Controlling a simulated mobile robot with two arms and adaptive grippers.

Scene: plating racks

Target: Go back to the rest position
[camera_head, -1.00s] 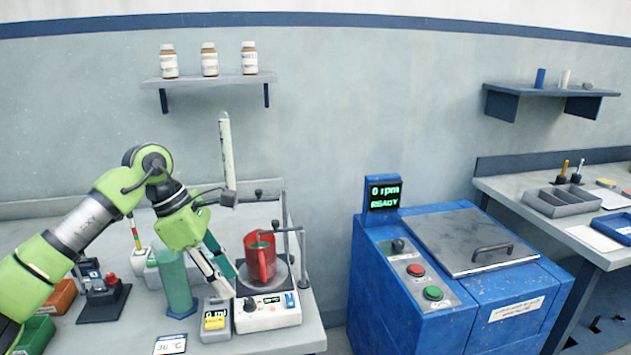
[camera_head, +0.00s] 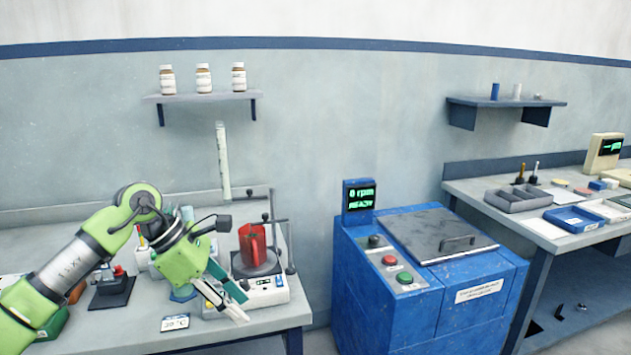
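My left gripper (camera_head: 236,302) hangs over the front of the left bench, in front of the hotplate stirrer. Its fingers are spread apart with nothing between them, so it is open. My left arm comes in from the lower left. A red beaker (camera_head: 253,246) stands upright on the stirrer (camera_head: 268,291), behind and to the right of the gripper, apart from it. My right gripper is not in view.
A stand with clamp rods (camera_head: 289,248) rises beside the beaker. A small label card (camera_head: 175,322) lies at the bench front. A blue machine (camera_head: 405,300) with a closed grey lid stands to the right. Another bench (camera_head: 490,190) holds trays. A shelf (camera_head: 200,97) carries jars.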

